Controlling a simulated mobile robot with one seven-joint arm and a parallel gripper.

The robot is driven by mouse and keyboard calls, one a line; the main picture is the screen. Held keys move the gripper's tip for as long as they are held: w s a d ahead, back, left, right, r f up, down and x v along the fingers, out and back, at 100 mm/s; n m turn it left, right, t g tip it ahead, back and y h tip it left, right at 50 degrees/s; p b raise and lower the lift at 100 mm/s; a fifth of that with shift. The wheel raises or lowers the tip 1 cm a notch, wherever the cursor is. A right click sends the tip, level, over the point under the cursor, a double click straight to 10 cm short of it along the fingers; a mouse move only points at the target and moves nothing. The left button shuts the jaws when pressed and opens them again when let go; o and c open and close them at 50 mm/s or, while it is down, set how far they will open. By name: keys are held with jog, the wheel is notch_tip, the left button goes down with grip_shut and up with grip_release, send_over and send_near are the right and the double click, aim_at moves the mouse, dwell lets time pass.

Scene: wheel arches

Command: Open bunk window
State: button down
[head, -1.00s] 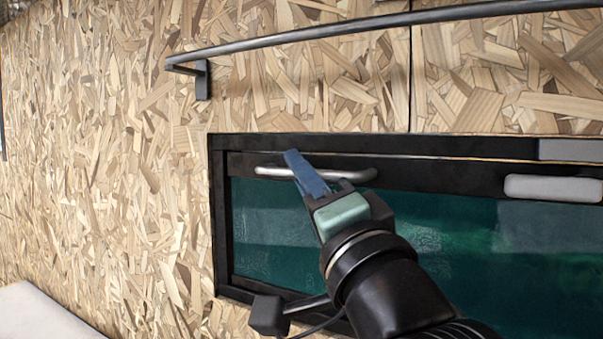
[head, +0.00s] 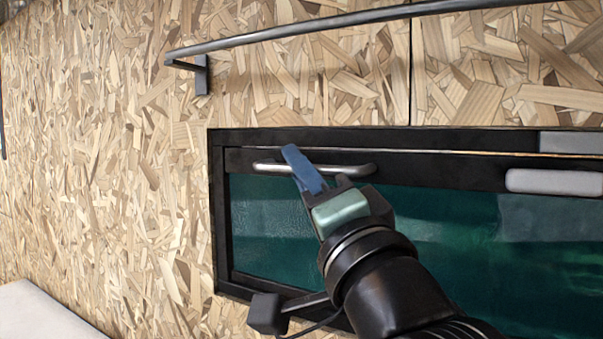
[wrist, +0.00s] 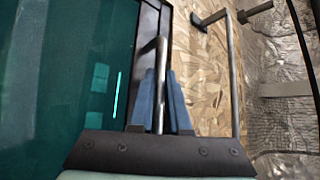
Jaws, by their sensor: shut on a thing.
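The bunk window is a teal pane (head: 270,230) in a black frame (head: 219,215), set in the chipboard wall. A grey bar handle (head: 350,170) runs along the top of its sash. My gripper (head: 303,170) is at the handle, its blue fingers crossing the bar. In the wrist view my gripper (wrist: 165,105) has one blue finger on each side of the handle bar (wrist: 160,75), shut on it. The handle's right end shows clear of the fingers in the head view. The window looks closed or nearly so; a small opening cannot be told.
A dark rail (head: 330,25) on a bracket runs along the chipboard wall (head: 110,170) above the window; it also shows in the wrist view (wrist: 234,75). A light grey block (head: 555,182) sits on the sash at the right. A pale surface (head: 35,312) lies at lower left.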

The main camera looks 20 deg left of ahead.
jog(key=s+a+f+n+g+y+b, duration=0.1)
jog(key=s+f+n+y+b, duration=0.3)
jog(key=b, duration=1)
jog(key=shift+s+a+n+g+y, duration=0.2)
jog(key=shift+s+n+g+y, duration=0.5)
jog(key=shift+s+n, duration=1.1)
jog(key=shift+w, duration=0.1)
jog(key=c, duration=0.9)
grip_release()
